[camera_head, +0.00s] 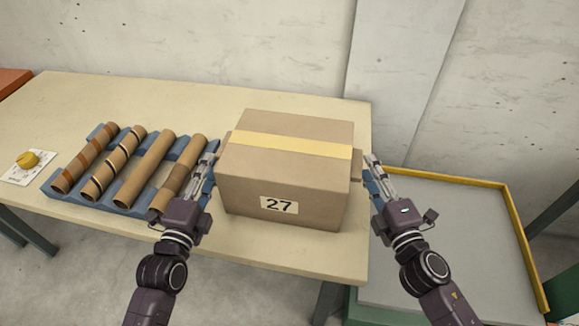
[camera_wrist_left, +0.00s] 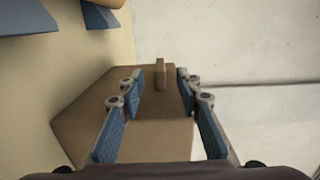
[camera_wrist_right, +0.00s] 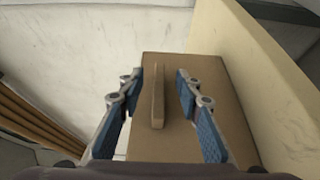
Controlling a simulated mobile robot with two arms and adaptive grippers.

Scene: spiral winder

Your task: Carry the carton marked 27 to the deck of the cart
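The brown carton marked 27 (camera_head: 282,180), with a yellow tape strip across its top, sits upright at the right end of the table. A small tab-like handle sticks out of each side. My left gripper (camera_head: 211,165) is at the carton's left side, open. In the left wrist view the left handle (camera_wrist_left: 160,75) lies in line between its fingers, apart from both. My right gripper (camera_head: 371,178) is at the right side, also open. In the right wrist view the right handle (camera_wrist_right: 157,97) lies between its fingers, apart from both. The cart's grey deck (camera_head: 450,240) is at the right, empty.
The table (camera_head: 180,95) has a clear strip behind the carton. A blue rack (camera_head: 60,190) with several cardboard tubes (camera_head: 145,170) stands close to the left of my left gripper. The deck has a raised yellow rim (camera_head: 520,240).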

